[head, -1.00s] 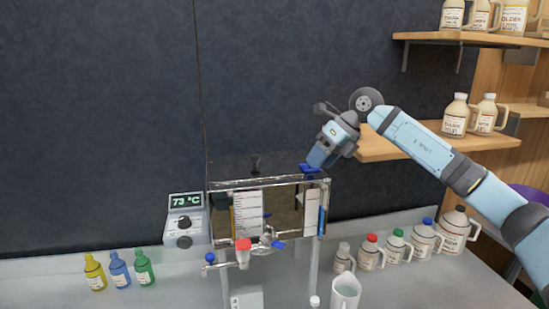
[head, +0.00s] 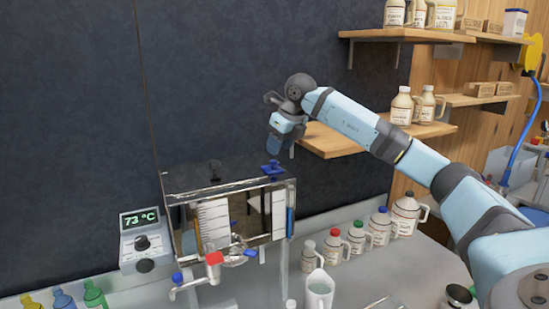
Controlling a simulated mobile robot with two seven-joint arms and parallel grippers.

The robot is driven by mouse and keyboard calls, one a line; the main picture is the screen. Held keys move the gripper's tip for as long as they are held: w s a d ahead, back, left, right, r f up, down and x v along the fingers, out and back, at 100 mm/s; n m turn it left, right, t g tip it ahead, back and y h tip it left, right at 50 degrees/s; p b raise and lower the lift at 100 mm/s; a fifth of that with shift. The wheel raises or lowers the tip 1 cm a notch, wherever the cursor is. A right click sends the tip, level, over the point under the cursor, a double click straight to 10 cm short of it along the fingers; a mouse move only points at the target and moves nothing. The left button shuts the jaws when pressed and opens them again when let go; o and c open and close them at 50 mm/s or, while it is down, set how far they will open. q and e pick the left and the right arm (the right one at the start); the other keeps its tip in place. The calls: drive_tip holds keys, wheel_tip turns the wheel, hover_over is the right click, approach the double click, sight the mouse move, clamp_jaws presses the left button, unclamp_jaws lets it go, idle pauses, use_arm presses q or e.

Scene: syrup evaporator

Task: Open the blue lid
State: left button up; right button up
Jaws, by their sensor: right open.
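The blue lid (head: 272,170) is a small blue cap with a raised knob. It sits at the top right corner of the glass-and-metal evaporator tank (head: 228,187). My right gripper (head: 279,152) is open and points down just above the lid, with a small gap visible between them. Its fingers are small and dark here, and nothing shows between them. My left gripper is not in view.
A temperature box (head: 145,240) reading 73 °C stands left of the tank. A red-handled valve (head: 214,259) is at its front. Several capped jugs (head: 356,238) and a white pitcher (head: 319,289) stand right. A wooden shelf (head: 335,143) lies behind my right arm.

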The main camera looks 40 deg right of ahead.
sight(274, 161)
drive_tip(key=x, duration=0.5)
drive_tip(key=shift+r, duration=0.1)
clamp_jaws()
